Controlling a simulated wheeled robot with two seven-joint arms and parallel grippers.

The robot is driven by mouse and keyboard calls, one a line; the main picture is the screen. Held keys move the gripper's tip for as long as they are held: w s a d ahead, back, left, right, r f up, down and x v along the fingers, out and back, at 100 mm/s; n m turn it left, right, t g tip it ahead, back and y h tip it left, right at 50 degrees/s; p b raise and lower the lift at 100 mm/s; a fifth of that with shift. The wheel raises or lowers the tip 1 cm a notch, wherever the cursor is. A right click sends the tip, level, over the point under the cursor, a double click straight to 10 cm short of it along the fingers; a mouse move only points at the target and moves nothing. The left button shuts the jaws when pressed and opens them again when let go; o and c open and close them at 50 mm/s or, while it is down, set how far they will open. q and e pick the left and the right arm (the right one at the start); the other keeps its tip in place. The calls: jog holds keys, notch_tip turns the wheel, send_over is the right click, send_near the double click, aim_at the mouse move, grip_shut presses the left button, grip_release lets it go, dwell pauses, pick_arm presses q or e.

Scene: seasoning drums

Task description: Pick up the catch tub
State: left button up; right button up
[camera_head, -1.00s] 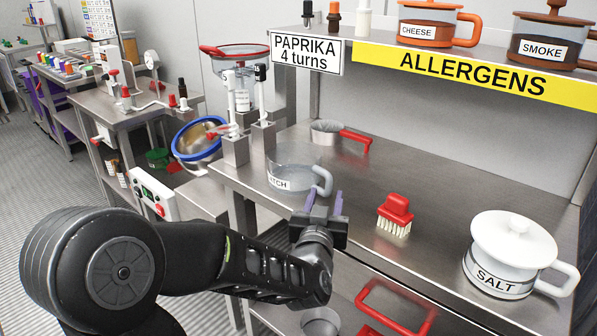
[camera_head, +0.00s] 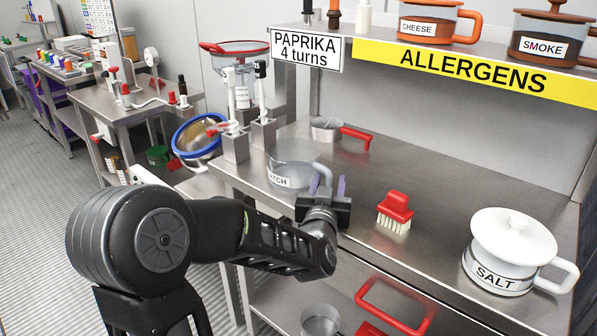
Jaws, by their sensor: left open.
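The catch tub (camera_head: 292,155) is a clear round tub with a grey handle (camera_head: 325,176) and a white label reading "CATCH", partly covered. It stands upright on the steel counter, left of the middle. My left gripper (camera_head: 328,184) is open at the tub's right side, its two purple fingers pointing up the picture near the handle. One finger overlaps the handle in the picture, and the other is to its right. I cannot tell whether they touch it. My right gripper does not show.
A red brush (camera_head: 395,212) and a white salt pot (camera_head: 510,250) stand to the right on the counter. A red-handled pan (camera_head: 327,129) is behind the tub. Steel posts (camera_head: 263,132) stand to its left. The shelf with the yellow allergens strip (camera_head: 475,73) is above.

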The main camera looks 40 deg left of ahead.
pick_arm(q)
grip_shut()
dwell(0.4)
dwell(1.0)
